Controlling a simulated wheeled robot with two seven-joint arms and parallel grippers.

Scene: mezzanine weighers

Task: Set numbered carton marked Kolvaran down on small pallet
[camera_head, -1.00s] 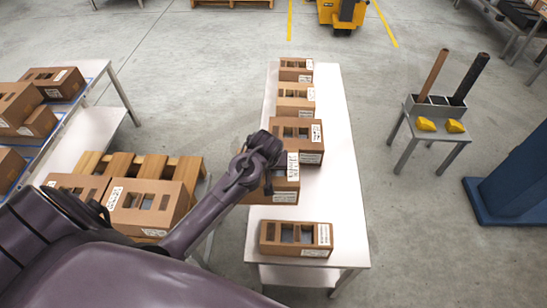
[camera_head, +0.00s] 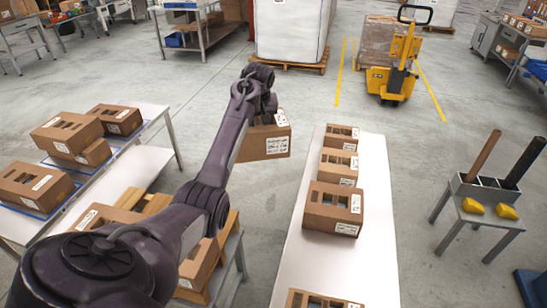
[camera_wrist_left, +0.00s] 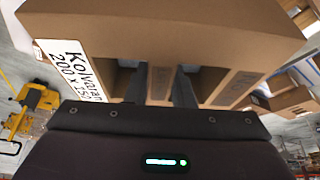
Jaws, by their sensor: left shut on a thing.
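My left gripper (camera_head: 263,108) is shut on a brown carton (camera_head: 265,144) and holds it up in the air, left of the long white table. In the left wrist view the held carton (camera_wrist_left: 150,25) fills the top, with a white label (camera_wrist_left: 70,70) reading "Kolvaran". The gripper's two fingers (camera_wrist_left: 160,85) reach into openings in the carton. The small wooden pallet (camera_head: 131,197) lies at the lower left and bears cartons; my left arm hides much of it. My right gripper is not in view.
The long white table (camera_head: 350,262) bears several similar cartons, one of them (camera_head: 334,208) near its middle. A table at left holds more cartons (camera_head: 67,132) on blue-edged mats. A small stand (camera_head: 482,220) with yellow pieces is at right. A yellow pallet truck (camera_head: 391,82) stands at the back.

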